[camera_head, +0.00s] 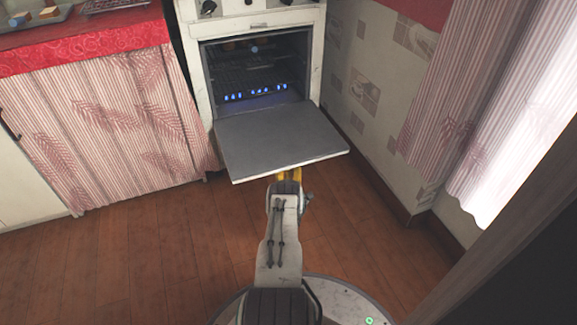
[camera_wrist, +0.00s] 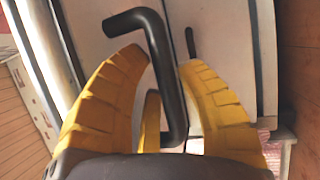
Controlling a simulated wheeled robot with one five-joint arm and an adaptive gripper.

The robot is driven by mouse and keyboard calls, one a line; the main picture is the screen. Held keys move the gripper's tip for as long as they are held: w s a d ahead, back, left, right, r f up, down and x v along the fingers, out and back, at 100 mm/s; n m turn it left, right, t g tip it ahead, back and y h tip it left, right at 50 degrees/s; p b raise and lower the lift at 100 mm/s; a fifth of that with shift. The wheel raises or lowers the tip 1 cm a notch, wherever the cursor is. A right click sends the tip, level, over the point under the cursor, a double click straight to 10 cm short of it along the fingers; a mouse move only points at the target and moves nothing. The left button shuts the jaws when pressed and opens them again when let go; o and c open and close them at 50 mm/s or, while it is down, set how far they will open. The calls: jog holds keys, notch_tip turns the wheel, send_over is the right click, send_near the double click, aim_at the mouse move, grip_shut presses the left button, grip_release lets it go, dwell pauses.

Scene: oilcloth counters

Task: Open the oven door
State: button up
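The white oven (camera_head: 203,65) stands at the back wall in the head view. Its door (camera_head: 279,137) is folded down, nearly flat, and the dark cavity (camera_head: 258,72) with blue lights is exposed. My gripper (camera_head: 289,176), with yellow fingers, is at the door's front edge, partly hidden under it. In the wrist view the black, bent handle (camera_wrist: 162,70) runs between the yellow fingers of my gripper (camera_wrist: 165,65), in front of a pale panel (camera_wrist: 222,60). The fingertips lie close to both sides of the handle; whether they press on it is unclear.
A counter with a red oilcloth (camera_head: 85,45) and striped curtain (camera_head: 110,130) stands left of the oven. A patterned wall (camera_head: 365,90) and a bright curtained window (camera_head: 515,120) are to the right. The wooden floor (camera_head: 140,255) is clear.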

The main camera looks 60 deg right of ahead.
grip_shut()
